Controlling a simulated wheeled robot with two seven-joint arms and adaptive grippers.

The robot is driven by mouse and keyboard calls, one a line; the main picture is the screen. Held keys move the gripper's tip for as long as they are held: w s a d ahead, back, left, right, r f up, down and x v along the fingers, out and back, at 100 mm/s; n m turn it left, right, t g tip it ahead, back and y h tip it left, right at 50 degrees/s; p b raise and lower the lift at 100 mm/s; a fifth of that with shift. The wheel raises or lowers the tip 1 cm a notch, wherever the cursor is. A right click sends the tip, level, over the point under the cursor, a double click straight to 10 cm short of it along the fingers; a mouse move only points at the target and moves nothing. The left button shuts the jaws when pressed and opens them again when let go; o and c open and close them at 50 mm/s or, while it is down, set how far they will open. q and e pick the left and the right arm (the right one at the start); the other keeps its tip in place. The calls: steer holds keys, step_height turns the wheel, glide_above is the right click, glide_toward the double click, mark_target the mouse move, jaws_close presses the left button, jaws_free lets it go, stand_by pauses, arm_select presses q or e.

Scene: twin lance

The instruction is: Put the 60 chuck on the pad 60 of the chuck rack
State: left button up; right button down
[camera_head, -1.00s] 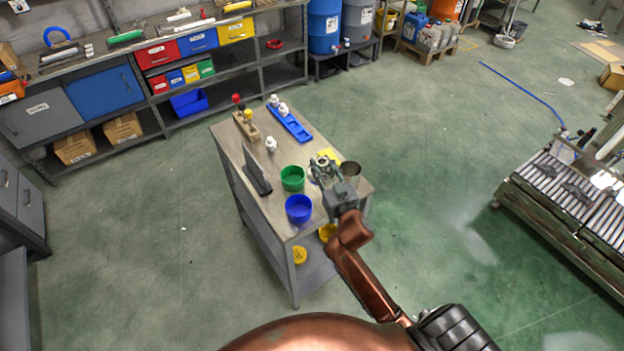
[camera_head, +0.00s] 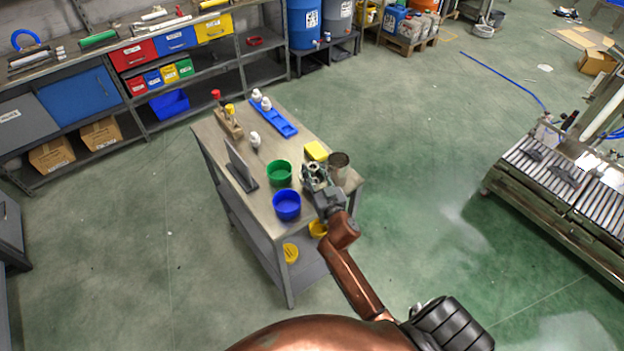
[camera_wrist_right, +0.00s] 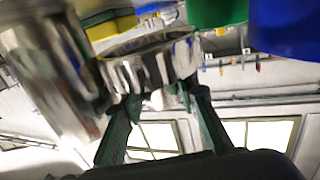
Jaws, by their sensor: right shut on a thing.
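My right gripper (camera_head: 315,180) is over the near right part of the grey table (camera_head: 240,134), to the right of a green bowl and a blue bowl. It is shut on a shiny metal ring-shaped piece, the chuck (camera_wrist_right: 150,62), which spans the fingers in the right wrist view. In the head view the chuck is small and partly hidden by the gripper. No number is legible on it. A blue rack (camera_head: 284,127) with white pieces at one end lies at the table's far right edge; I cannot tell whether it is the chuck rack. My left gripper is not in view.
A metal can (camera_head: 339,162) stands close right of the gripper, beside a yellow block (camera_head: 316,151).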

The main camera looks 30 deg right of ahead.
mark_target(313, 178)
steer(key=shift+f+b, duration=0.75)
steer(key=shift+f, duration=1.2)
steer(key=shift+r, duration=0.1)
steer(key=c, duration=2)
jaws_free()
steer(key=shift+f, duration=0.3)
steer(key=o, duration=0.5)
